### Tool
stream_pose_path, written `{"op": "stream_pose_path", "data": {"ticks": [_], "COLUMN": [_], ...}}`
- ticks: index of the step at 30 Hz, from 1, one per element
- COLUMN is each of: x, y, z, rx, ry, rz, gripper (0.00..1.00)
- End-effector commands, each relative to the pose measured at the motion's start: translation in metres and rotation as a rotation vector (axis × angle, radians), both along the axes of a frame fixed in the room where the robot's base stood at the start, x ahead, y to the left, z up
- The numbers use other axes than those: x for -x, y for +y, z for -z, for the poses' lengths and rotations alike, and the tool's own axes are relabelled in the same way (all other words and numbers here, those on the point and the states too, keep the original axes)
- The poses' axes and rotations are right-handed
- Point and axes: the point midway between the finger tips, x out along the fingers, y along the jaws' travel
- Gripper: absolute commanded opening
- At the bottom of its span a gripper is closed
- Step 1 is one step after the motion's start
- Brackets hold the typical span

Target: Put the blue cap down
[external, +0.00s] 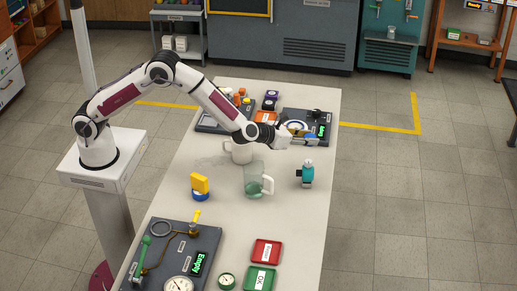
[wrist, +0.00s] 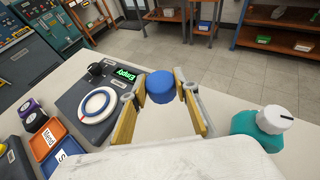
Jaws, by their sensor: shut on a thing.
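The blue cap (wrist: 160,86) shows in the wrist view between the far ends of my gripper's yellow fingers. My gripper (wrist: 160,98) is shut on it and holds it above the pale table (wrist: 150,130). In the external view my gripper (external: 300,131) is at the far right part of the table, by the dark panel with the green "Empty" display (external: 321,131). The cap cannot be made out clearly there.
A teal device with a white knob (wrist: 262,127) stands right of my fingers. Left are a round white-and-blue dial (wrist: 94,105) and an orange "Mend" tray (wrist: 49,139). A clear mug (external: 257,180) and a yellow-and-blue item (external: 200,187) stand mid-table. The right table edge is close.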

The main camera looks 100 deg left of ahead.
Motion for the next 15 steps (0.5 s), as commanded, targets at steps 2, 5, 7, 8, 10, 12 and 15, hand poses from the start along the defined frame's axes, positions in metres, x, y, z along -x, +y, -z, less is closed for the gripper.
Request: {"op": "stream_pose_path", "data": {"ticks": [2, 5, 7, 8, 10, 12, 15], "x": [0.0, 0.0001, 0.0, 0.0, 0.0, 0.0, 0.0002], "y": [0.0, 0.0, 0.0, 0.0, 0.0, 0.0, 0.0], "z": [-0.0003, -0.0004, -0.0002, -0.0001, 0.0006, 0.0022, 0.0055], "rx": [0.0, 0.0, 0.0, 0.0, 0.0, 0.001, 0.001], "ry": [0.0, 0.0, 0.0, 0.0, 0.0, 0.001, 0.0], "rz": [0.0, 0.0, 0.0, 0.0, 0.0, 0.0, -0.001], "gripper": [0.19, 0.19, 0.19, 0.19, 0.19, 0.19, 0.19]}}
